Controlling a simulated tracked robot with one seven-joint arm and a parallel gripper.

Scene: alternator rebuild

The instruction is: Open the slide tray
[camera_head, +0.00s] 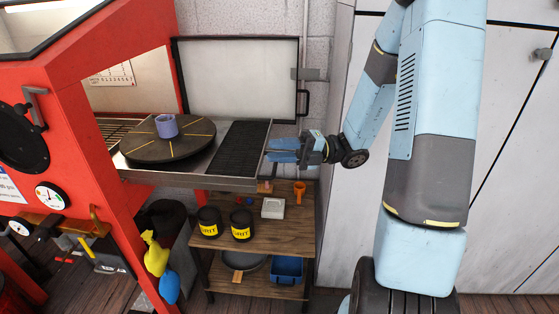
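The slide tray (190,179) is a grey metal tray that sticks out of the side opening of the red cabinet. It carries a dark round turntable (168,140) with yellow lines and a dark slatted grate (240,147) at its right. A blue-violet cup-like part (166,126) stands on the turntable. My gripper (268,150) is at the tray's right end, its blue fingers pointing left. The fingers look apart, with no object seen between them. Whether the fingertips touch the tray edge is unclear.
The red cabinet (60,100) stands at left; its pale side door (240,80) hangs open behind the tray. Below is a wooden shelf (270,236) with two black grit cans (242,226), an orange cup (299,190) and a blue bin (287,269). White lockers (510,150) stand at right.

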